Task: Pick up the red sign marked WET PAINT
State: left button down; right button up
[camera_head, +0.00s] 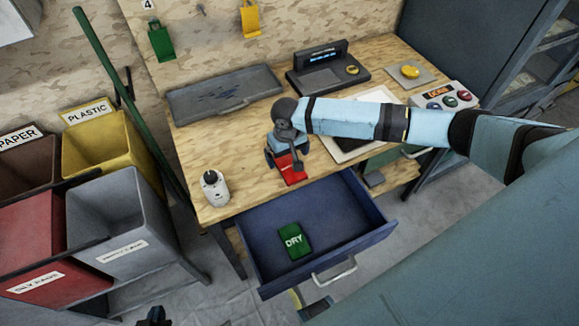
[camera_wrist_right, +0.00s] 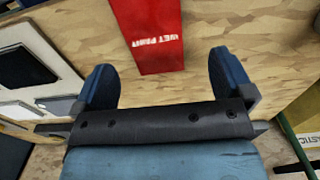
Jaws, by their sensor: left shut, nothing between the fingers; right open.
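The red sign (camera_head: 291,175) lies on the wooden workbench near its front edge, above the open drawer. In the right wrist view the red sign (camera_wrist_right: 148,30) shows WET PAINT in white letters, upside down, and runs out of the top edge. My right gripper (camera_head: 286,155) is over the sign and hides part of it. In the wrist view the right gripper (camera_wrist_right: 163,75) has blue fingers wide apart with nothing between them; the sign is just beyond the fingertips. My left gripper (camera_head: 152,316) is shut and empty at the bottom edge, far from the sign.
The blue drawer (camera_head: 348,233) is pulled out, with a green DRY sign (camera_head: 294,241) inside. A white bottle-like object (camera_head: 214,190) stands left on the bench. A grey case (camera_head: 225,95) and a dark console (camera_head: 325,75) are behind. Bins (camera_head: 105,225) stand at left.

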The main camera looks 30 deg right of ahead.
aim_at(290, 166)
jog(key=f, duration=0.3)
jog(key=shift+s+d+f, duration=0.2)
jog(key=shift+d+f, duration=0.1)
jog(key=shift+f, duration=0.65)
jog(key=c, duration=1)
jog(key=shift+r, duration=0.15)
